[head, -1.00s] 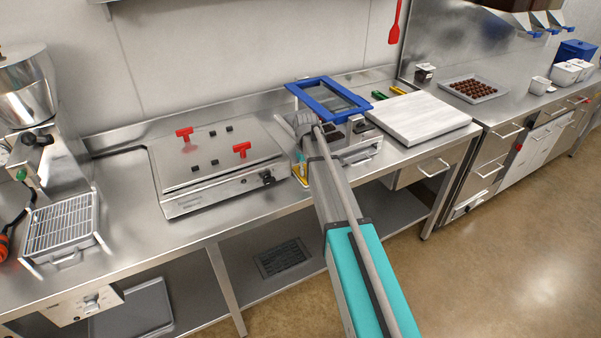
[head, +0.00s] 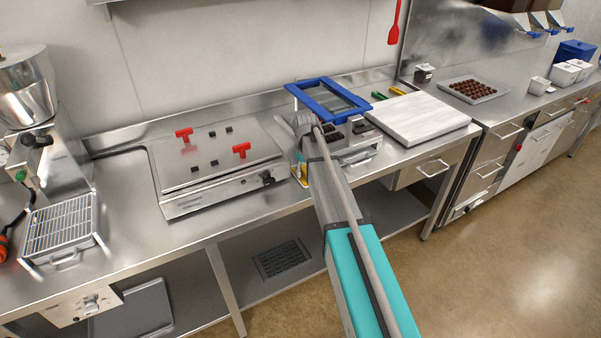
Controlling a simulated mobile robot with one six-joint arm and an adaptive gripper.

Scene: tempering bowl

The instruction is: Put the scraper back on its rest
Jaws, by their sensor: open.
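My arm reaches from the lower right to the counter, and its wrist is in front of a blue-framed unit. My gripper (head: 299,160) is at the arm's far end, open, with its fingers small and mostly hidden by the wrist and arm. A small yellow piece (head: 300,171) with a bit of teal above it shows right beside the gripper, at the right end of the steel unit. I cannot tell if it is the scraper or its rest. Two tools with green (head: 379,96) and yellow (head: 398,91) handles lie behind the white board. No scraper is clearly identifiable.
A steel unit with a lid and red T-handles (head: 241,150) stands left of my wrist. The blue frame (head: 328,100) rises just behind it. A white board (head: 418,118) lies to the right. A red spatula (head: 395,22) hangs on the wall.

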